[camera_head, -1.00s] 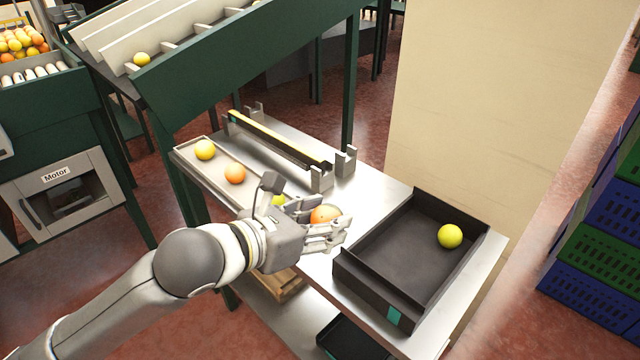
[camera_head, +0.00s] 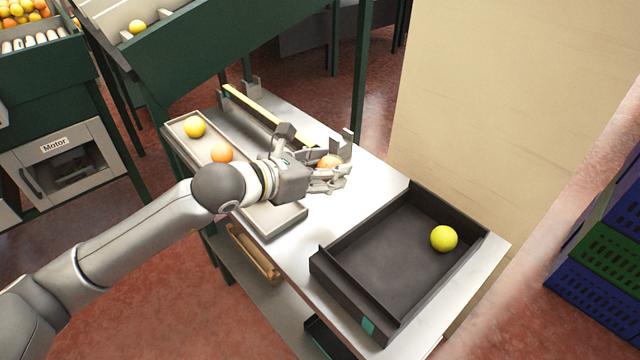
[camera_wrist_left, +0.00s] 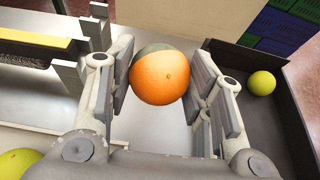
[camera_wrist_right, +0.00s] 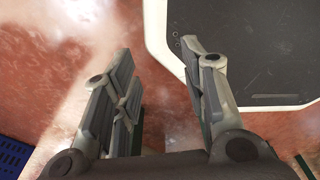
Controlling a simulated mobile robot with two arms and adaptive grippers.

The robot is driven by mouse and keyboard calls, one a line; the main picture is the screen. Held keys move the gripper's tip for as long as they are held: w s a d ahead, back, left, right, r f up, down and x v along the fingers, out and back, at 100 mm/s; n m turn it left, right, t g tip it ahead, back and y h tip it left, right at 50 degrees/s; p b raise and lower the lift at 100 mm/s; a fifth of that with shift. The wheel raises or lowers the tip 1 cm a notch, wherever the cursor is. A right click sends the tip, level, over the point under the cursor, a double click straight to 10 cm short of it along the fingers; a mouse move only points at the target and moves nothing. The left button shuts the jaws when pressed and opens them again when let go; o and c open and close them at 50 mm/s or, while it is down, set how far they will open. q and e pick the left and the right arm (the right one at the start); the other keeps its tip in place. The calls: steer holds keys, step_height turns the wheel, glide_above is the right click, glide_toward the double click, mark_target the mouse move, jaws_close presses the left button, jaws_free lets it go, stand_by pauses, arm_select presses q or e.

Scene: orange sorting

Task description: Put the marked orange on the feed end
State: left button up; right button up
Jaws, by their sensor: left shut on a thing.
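My left gripper (camera_head: 332,174) is shut on an orange (camera_head: 329,161), held over the steel table near the near end of a yellow-topped rail (camera_head: 262,112). In the left wrist view the orange (camera_wrist_left: 160,76) sits between the finger pads and has a grey-green patch on its upper side. Which part is the feed end I cannot tell; the hand and orange partly hide the rail's near end and bracket (camera_head: 347,142). My right gripper (camera_wrist_right: 165,100) shows only in its own wrist view, open and empty above the floor.
A long shallow tray (camera_head: 285,217) holds a yellow fruit (camera_head: 195,127) and another orange (camera_head: 222,152); another yellow fruit (camera_wrist_left: 15,162) shows in the left wrist view. A dark open tray (camera_head: 340,292) holds one yellow-green fruit (camera_head: 444,238). Bare table lies between them.

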arm_select(q)
steer(key=b, duration=0.1)
glide_above(321, 197)
steer(key=s, duration=0.1)
steer(key=f, duration=0.4)
steer(key=shift+d+f, duration=0.2)
steer(key=shift+w+a+f, duration=0.1)
steer(key=shift+f, duration=0.05)
steer(key=f, duration=0.1)
steer(key=f+b, duration=0.1)
steer(key=f, duration=0.1)
steer(key=shift+w+a, duration=0.1)
steer(key=shift+w, duration=0.3)
steer(key=shift+f, duration=0.55)
arm_select(e)
steer(key=f, duration=0.1)
steer(key=w+d+f, duration=0.1)
steer(key=f, duration=0.1)
steer(key=shift+w+d, duration=0.1)
steer(key=shift+d, duration=0.05)
steer(key=shift+f, duration=0.1)
